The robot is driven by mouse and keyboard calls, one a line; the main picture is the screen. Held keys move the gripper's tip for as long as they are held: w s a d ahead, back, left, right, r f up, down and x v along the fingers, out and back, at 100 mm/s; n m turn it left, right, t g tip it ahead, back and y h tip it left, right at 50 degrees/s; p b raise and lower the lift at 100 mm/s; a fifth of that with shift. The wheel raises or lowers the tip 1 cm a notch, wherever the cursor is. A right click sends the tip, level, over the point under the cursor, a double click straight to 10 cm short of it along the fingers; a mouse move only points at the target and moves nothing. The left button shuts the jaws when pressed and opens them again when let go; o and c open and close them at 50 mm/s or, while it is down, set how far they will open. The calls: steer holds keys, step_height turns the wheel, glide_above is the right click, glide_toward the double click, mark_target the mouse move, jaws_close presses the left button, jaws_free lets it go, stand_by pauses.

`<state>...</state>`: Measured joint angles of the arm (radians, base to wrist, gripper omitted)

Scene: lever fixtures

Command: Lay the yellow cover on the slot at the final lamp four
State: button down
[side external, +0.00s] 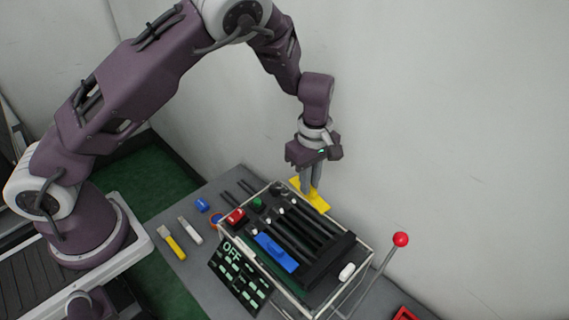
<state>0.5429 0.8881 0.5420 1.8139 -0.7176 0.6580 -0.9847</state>
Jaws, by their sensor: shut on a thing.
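My gripper (310,188) points down at the back edge of the lever fixture, shut on the yellow cover (318,202). The cover is a flat yellow plate, partly hidden behind the gripper fingers. It is at the back right of the fixture's black slotted top (305,228); I cannot tell whether it touches the fixture or the table. Several dark parallel slots run along the top, with small white knobs at their left ends. A blue cover (276,252) lies over the front slot. I cannot make out which lamp is number four.
A red button (236,216) and green button (258,204) sit at the fixture's left end. A panel reading OFF (240,275) hangs in front. A red-ball lever (400,240) rises at right. Yellow (171,243) and white (190,231) tools and a blue piece (202,205) lie left.

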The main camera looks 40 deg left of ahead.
mark_target(317, 195)
steer(key=shift+w+d+f+n, duration=0.2)
steer(key=shift+d+f+n, duration=0.05)
steer(key=shift+d+n, duration=0.25)
steer(key=shift+w+d+f+n, duration=0.2)
steer(key=shift+d+n, duration=0.2)
steer(key=shift+d, duration=0.05)
steer(key=shift+f, duration=0.1)
steer(key=shift+f, duration=2.8)
steer(key=shift+f, duration=1.15)
steer(key=c, duration=1.3)
jaws_free()
steer(key=shift+c, duration=0.2)
step_height(317, 195, up, 7)
steer(key=shift+r, duration=0.1)
